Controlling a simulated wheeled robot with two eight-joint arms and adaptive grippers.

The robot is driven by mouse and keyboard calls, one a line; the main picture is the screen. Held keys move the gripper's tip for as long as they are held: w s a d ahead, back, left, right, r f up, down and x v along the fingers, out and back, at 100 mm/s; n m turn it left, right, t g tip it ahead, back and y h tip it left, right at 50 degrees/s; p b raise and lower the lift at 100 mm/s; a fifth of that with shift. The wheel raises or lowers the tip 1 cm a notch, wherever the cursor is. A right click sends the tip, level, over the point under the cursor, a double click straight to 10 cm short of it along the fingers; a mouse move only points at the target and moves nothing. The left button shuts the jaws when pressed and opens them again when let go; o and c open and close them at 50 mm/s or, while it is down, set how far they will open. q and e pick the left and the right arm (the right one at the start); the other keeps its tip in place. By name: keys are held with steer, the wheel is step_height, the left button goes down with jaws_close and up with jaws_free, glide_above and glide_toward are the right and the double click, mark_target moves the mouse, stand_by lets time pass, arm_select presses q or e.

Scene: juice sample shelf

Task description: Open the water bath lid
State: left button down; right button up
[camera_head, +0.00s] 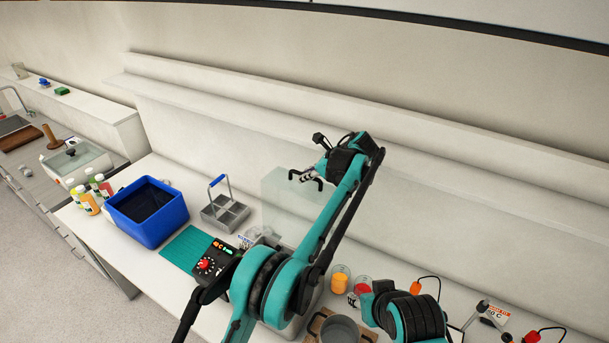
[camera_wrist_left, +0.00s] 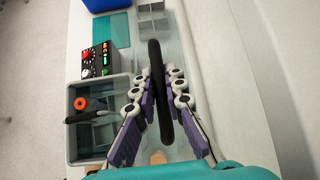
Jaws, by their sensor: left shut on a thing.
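The water bath's clear lid (camera_head: 284,207) stands raised and steeply tilted in the head view, behind my left arm. My left gripper (camera_head: 312,174) is high at the lid's upper edge, shut on its black bar handle (camera_head: 296,174). In the left wrist view, the fingers of this gripper (camera_wrist_left: 161,88) lie on both sides of the handle (camera_wrist_left: 155,62). The bath's grey open basin (camera_wrist_left: 74,142) shows below, with an orange ring and a dark object inside. Its control panel (camera_head: 208,262) has a red knob. My arm hides most of the bath in the head view. My right gripper is not visible.
A blue tub (camera_head: 160,231), a grey metal rack (camera_head: 226,214) and a teal mat (camera_head: 184,250) are left of the bath. Orange (camera_head: 340,284) and red (camera_head: 362,287) cups and a grey pot (camera_head: 340,331) are right of it. A wall ledge runs behind.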

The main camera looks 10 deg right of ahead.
arm_select(q)
steer(key=shift+w, duration=0.1)
steer(key=c, duration=1.9)
jaws_free()
steer(key=shift+d, duration=0.15)
steer(key=shift+o, duration=0.2)
steer(key=shift+w, duration=0.15)
steer(key=v, duration=1.2)
steer(key=shift+d+f, duration=0.1)
steer(key=shift+f, duration=0.05)
